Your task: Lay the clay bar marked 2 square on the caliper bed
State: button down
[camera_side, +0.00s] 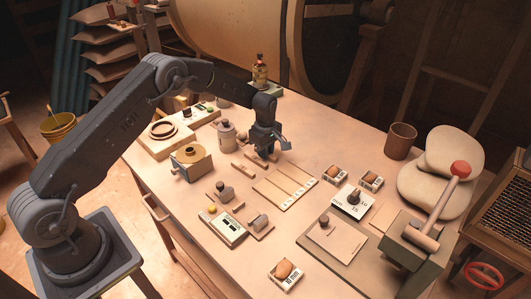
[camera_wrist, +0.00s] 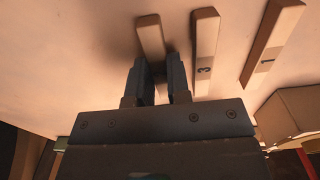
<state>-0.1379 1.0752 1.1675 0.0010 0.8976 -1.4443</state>
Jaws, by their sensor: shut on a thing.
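My gripper (camera_side: 266,148) is low over the middle of the table in the side view. In the wrist view its two fingers (camera_wrist: 160,82) are shut on a pale clay bar (camera_wrist: 149,36), whose far end sticks out past them. No mark shows on this bar. A second bar (camera_wrist: 204,42), marked with what looks like a 3, lies just to its right. A third bar (camera_wrist: 272,42), marked 1, lies tilted further right. In the side view, bars (camera_side: 242,168) lie beside the gripper, their marks too small to read. I cannot tell for certain which fixture is the caliper bed.
A slotted board (camera_side: 285,188) with end labels lies right of my gripper. A device with a yellow button (camera_side: 222,228) and a small block fixture (camera_side: 260,224) stand in front.

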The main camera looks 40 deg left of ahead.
notch_tip(320, 180, up, 9)
jog(key=shift+f, duration=0.15)
jog(key=s+d, duration=0.4)
jog(key=s, duration=0.3)
jog(key=s+d, duration=0.4)
jog(key=s, duration=0.3)
jog(key=s+d, duration=0.4)
jog(key=s, duration=0.3)
jog(key=shift+d+f, duration=0.25)
jog(key=shift+d, duration=0.1)
jog(key=shift+f, duration=2.6)
jog(key=shift+f, duration=0.2)
jog(key=c, duration=1)
grip_release()
jog(key=shift+r, duration=0.1)
